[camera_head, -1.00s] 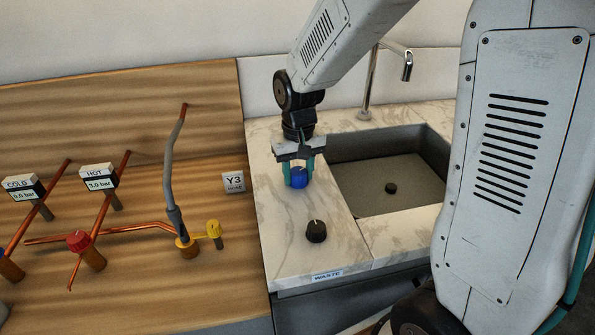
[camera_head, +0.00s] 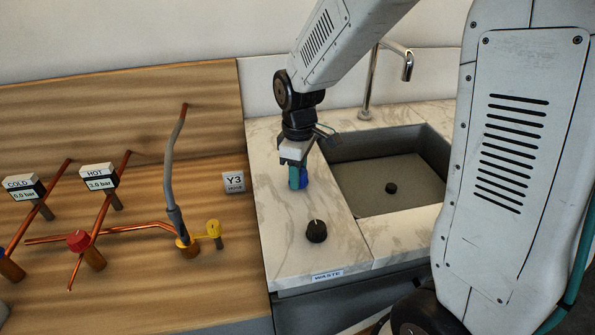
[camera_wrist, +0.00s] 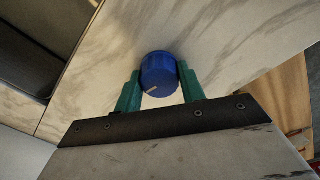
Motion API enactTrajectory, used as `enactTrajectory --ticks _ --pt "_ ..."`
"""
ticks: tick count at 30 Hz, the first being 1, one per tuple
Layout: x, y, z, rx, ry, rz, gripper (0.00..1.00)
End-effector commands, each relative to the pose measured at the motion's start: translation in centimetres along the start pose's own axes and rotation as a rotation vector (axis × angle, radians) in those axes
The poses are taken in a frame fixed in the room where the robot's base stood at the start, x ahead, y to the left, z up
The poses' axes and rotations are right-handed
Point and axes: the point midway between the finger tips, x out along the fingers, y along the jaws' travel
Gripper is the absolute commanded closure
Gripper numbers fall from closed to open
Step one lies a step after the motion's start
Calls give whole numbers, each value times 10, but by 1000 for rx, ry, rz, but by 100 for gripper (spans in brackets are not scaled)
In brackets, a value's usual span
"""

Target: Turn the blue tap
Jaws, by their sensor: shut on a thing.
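The blue tap (camera_wrist: 158,72) is a round knob with a pale pointer line, set on the marble counter. It also shows in the head view (camera_head: 304,181), partly hidden behind a finger. My gripper (camera_head: 297,177) points down over it. In the wrist view my gripper (camera_wrist: 158,84) has its two green fingers on either side of the knob, shut on it. The pointer line slants toward the lower left in the wrist view.
A black knob (camera_head: 316,231) stands on the counter in front of the blue one. The sink (camera_head: 345,150) with a chrome faucet (camera_head: 371,85) lies to the right. The wooden panel at left holds copper pipes, a red valve (camera_head: 78,241) and a yellow valve (camera_head: 213,229).

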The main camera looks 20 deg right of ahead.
Motion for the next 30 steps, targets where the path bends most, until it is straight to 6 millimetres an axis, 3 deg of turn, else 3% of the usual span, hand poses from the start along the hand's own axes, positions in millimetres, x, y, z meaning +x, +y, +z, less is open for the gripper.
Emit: enactTrajectory --ticks 12,27,28,30 --pt "-1 1 -1 -157 3 3 83" --pt "-1 1 -1 -172 2 4 83" --pt "-1 1 -1 -172 3 4 52" --pt "-1 1 -1 -172 2 4 39"
